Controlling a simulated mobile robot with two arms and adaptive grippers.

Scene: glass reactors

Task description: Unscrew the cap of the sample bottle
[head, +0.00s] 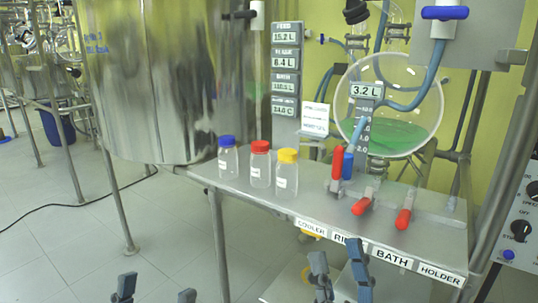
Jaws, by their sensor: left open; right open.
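Three small clear bottles with white labels stand upright in a row on a metal shelf (318,205). One has a blue cap (227,140), one a red cap (261,146) and one a yellow cap (288,155). All three caps sit on their bottles. The frames do not show which is the sample bottle. My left gripper (156,291) is open and empty at the bottom edge, below and left of the bottles. My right gripper (338,267) is open and empty at the bottom, in front of the shelf's labelled front edge.
Red-handled valves (363,201) stand on the shelf right of the bottles. Behind them is a round glass vessel (400,85) with green liquid. A large steel tank (160,80) stands at left. A control panel (520,225) is at far right.

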